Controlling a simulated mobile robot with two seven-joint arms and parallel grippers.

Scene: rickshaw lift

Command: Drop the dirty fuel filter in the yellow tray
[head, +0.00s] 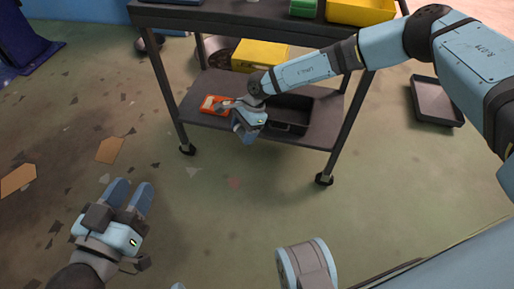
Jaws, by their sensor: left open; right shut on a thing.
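A yellow tray (361,10) stands on the cart's top shelf at the upper right, cut off by the picture's edge. My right gripper (243,134) reaches down in front of the cart's lower shelf, well below the yellow tray. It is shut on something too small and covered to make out. I cannot pick out the dirty fuel filter with certainty. My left gripper (131,196) is open and empty over the floor at the lower left, fingers pointing away from me.
The dark cart (205,18) stands on wheels. A green container (303,8) is on top. A dark tray (437,101) and scattered debris lie on the floor.

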